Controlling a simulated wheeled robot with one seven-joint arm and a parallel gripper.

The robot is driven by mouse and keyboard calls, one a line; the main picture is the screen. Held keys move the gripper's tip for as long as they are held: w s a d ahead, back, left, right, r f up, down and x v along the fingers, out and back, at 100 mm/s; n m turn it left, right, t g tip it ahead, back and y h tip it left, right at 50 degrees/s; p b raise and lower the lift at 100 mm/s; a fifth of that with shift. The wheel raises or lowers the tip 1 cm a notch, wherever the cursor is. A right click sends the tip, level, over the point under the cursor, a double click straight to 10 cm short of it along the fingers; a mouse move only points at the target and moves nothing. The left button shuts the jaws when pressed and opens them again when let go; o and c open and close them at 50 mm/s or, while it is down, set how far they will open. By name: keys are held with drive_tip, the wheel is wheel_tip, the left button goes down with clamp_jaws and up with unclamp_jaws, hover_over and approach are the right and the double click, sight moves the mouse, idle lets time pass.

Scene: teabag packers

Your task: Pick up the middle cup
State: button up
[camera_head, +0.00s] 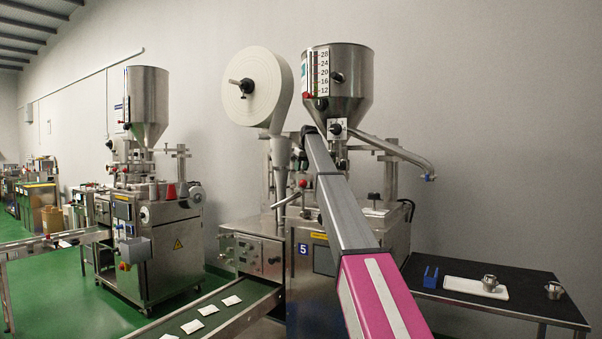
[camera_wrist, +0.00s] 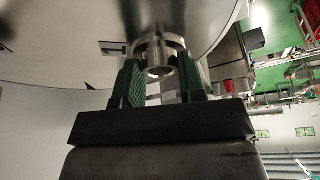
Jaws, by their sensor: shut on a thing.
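In the head view two metal cups stand on the black table at the right. One cup (camera_head: 490,283) is on a white tray (camera_head: 462,287); the other cup (camera_head: 554,290) is near the table's right end.
The black table (camera_head: 520,304) also holds a blue block (camera_head: 430,277). A steel packing machine with a hopper (camera_head: 345,88) and a paper roll (camera_head: 268,87) stands left of the table. A conveyor (camera_head: 250,297) with teabags runs at the front. A second machine (camera_head: 165,245) is farther left.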

drive_tip(key=shift+r, duration=0.65)
wheel_tip(320, 180, up, 2)
drive_tip(key=shift+w+r, duration=0.1)
drive_tip(key=shift+r, duration=0.1)
drive_tip(key=s+a+r, duration=0.6)
drive_tip(key=a+r, duration=0.1)
drive_tip(key=a, duration=0.2)
drive_tip(key=shift+s+a, duration=0.3)
drive_tip(key=shift+s, duration=0.1)
